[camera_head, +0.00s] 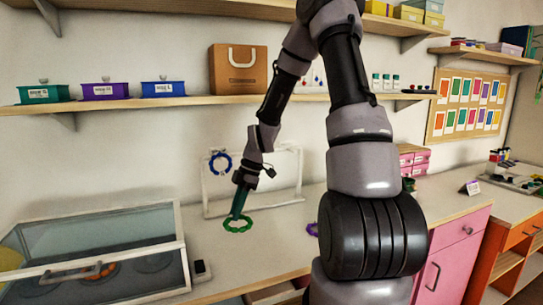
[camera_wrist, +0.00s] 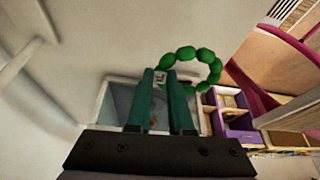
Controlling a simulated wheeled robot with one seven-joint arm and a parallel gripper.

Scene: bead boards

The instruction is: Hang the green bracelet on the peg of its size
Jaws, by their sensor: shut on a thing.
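The green bracelet (camera_head: 238,225) is a ring of beads just above the white counter in the head view. My gripper (camera_head: 239,214) is shut on its upper edge. In the wrist view the bracelet (camera_wrist: 194,68) sits at the tips of my gripper (camera_wrist: 170,75), partly behind one finger. A white peg stand (camera_head: 283,182) stands behind my gripper. A blue bracelet (camera_head: 220,163) hangs at its upper left. Its pegs are too small to tell apart. A purple bracelet (camera_head: 312,229) lies on the counter, partly hidden by my arm.
A glass-lidded case (camera_head: 95,255) fills the counter's left side, with a small dark-topped box (camera_head: 200,270) beside it. A shelf (camera_head: 180,101) with boxes runs above the stand. The counter (camera_head: 262,250) is clear in front of my gripper.

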